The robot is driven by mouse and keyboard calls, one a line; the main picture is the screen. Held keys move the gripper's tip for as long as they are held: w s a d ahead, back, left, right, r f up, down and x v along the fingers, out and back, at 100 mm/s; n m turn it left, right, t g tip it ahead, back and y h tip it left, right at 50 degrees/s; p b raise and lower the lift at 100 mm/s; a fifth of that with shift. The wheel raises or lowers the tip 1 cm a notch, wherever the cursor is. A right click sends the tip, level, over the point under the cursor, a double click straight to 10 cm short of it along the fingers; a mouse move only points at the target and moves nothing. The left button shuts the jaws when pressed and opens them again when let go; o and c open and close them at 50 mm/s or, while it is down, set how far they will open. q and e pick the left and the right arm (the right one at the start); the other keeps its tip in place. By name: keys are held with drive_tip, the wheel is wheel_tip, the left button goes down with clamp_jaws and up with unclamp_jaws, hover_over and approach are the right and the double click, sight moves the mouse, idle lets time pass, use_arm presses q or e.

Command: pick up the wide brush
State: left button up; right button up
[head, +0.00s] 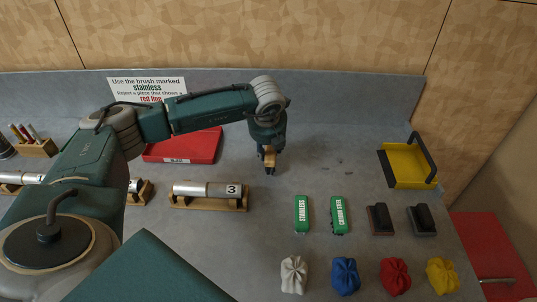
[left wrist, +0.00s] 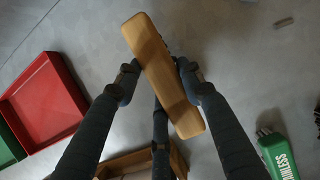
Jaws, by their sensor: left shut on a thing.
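The wide brush (head: 270,153) shows as a plain wooden block between the fingers of my left gripper (head: 269,165), above the grey bench. I cannot tell the exact gap between brush and bench. My right gripper is not in view.
A red tray (head: 205,148) lies left of the gripper. A tube marked 3 (head: 205,189) rests in a wooden cradle. Two green brushes (head: 302,215), two dark blocks (head: 380,219), several cloth bags (head: 345,275) and a yellow dustpan (head: 405,165) stand right. Bench right of the gripper is mostly clear.

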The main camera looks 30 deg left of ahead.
use_arm(q)
wheel_tip(320, 180, up, 16)
drive_tip(key=b, duration=0.4)
drive_tip(key=shift+w+d+f+b, duration=0.5)
drive_tip(key=shift+w+d+f, duration=0.75)
drive_tip(key=shift+f, duration=1.8)
drive_tip(key=shift+w+d+f+b, duration=0.65)
drive_tip(key=shift+d+f, duration=0.95)
drive_tip(key=shift+f, duration=1.45)
drive_tip(key=shift+w+d+f+b, duration=0.4)
drive_tip(key=shift+w+d+f, duration=0.85)
drive_tip(key=shift+f, duration=1.8)
drive_tip(key=shift+s+d+f, duration=0.15)
drive_tip(key=shift+s+d, duration=0.05)
drive_tip(key=shift+w+b, duration=0.1)
drive_tip(key=shift+b, duration=0.2)
